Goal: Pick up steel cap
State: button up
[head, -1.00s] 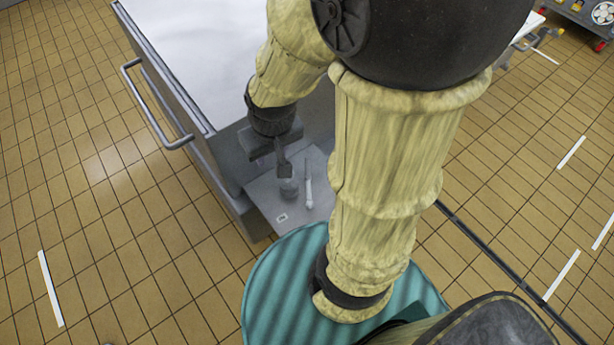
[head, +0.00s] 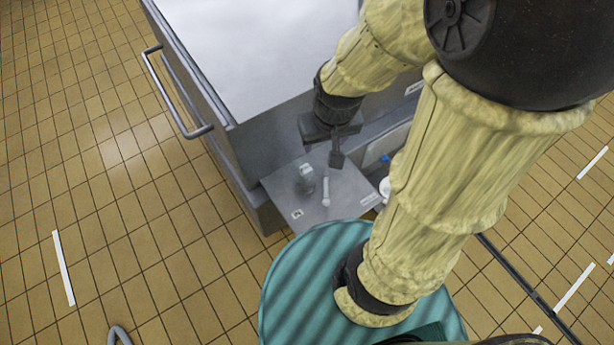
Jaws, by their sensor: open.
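A small upright container (head: 307,184) stands on the low grey shelf of the cabinet. A small pale steel-looking piece (head: 306,170) sits at its top; it may be the steel cap, but it is too small to be sure.
The shelf (head: 349,209) has bare room at its front. A large grey cabinet (head: 250,50) with a side handle (head: 175,95) rises behind it. A round white item (head: 385,187) and a small blue item (head: 385,158) lie to the right, partly behind my arm. Tiled floor surrounds it.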

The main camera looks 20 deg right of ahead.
aim_at(306, 169)
jog(key=w+f+n+g+b, duration=0.1)
jog(key=w+f+b, duration=0.5)
jog(key=f, duration=0.3)
jog(key=w+f+n+g+b, duration=0.1)
jog(key=w+f+n+b, duration=0.1)
jog(key=w+f+b, duration=0.5)
notch_tip(306, 169, down, 4)
jog(key=shift+w+r+n+g+b, duration=0.25)
jog(key=shift+w+n+g+b, duration=0.05)
jog(key=shift+b, duration=0.45)
notch_tip(306, 169, down, 12)
jog(key=shift+r+b, duration=0.2)
jog(key=shift+b, duration=0.6)
jog(key=shift+f, duration=0.3)
jog(key=f, duration=0.5)
jog(key=shift+w+a+f, duration=0.1)
jog(key=shift+w, duration=0.25)
